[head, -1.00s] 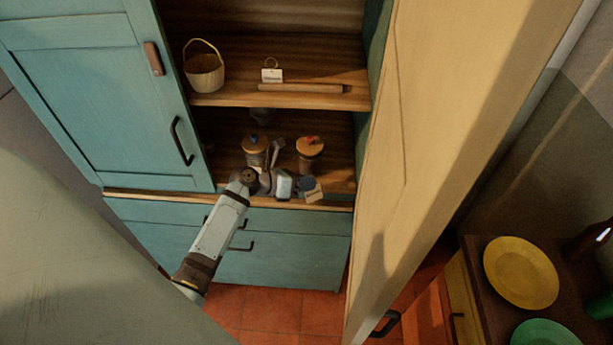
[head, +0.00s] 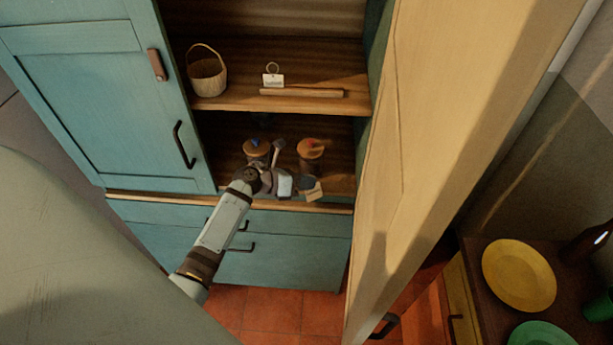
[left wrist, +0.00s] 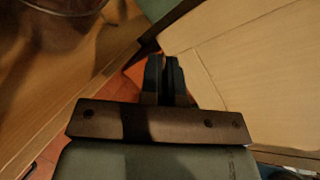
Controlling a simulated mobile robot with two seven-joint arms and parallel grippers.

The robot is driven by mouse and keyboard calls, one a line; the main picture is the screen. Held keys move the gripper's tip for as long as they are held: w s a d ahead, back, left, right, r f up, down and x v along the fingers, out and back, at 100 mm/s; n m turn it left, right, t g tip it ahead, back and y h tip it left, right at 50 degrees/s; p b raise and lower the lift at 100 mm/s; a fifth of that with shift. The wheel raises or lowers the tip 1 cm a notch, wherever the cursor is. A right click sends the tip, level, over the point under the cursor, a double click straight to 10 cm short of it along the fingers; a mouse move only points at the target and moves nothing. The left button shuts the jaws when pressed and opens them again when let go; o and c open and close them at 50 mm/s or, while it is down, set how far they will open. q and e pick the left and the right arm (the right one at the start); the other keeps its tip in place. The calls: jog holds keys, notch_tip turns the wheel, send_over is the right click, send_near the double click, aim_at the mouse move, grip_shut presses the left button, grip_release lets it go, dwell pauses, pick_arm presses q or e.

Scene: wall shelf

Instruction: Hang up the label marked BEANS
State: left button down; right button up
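A small tan card (head: 314,193), which looks like a label, is at the tips of my left gripper (head: 306,184), by the front edge of the lower shelf. Its lettering is too small to read. In the left wrist view the fingers (left wrist: 166,78) are close together, and they hide the card. A white label with a ring (head: 273,80) stands on the upper shelf; its word is unreadable too. Two jars, one with a blue-topped lid (head: 257,147) and one with a red-topped lid (head: 311,149), stand on the lower shelf behind my left gripper. My right gripper is not in view.
A basket (head: 207,74) and a wooden rod (head: 302,93) are on the upper shelf. A blue cupboard door (head: 100,95) is at the left. A tall tan door panel (head: 440,130) stands close right of my left gripper. Plates (head: 519,275) lie at the lower right.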

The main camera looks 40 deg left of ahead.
pick_arm(q)
jog(key=shift+w+a, duration=0.35)
jog(key=shift+w, duration=0.2)
jog(key=shift+w+a, duration=0.35)
jog(key=shift+w, duration=0.2)
jog(key=shift+a, duration=0.1)
jog(key=shift+w+a+p, duration=0.25)
jog(key=shift+w+p, duration=0.1)
jog(key=shift+w, duration=0.2)
jog(key=shift+w+a+f, duration=0.15)
dwell(0.3)
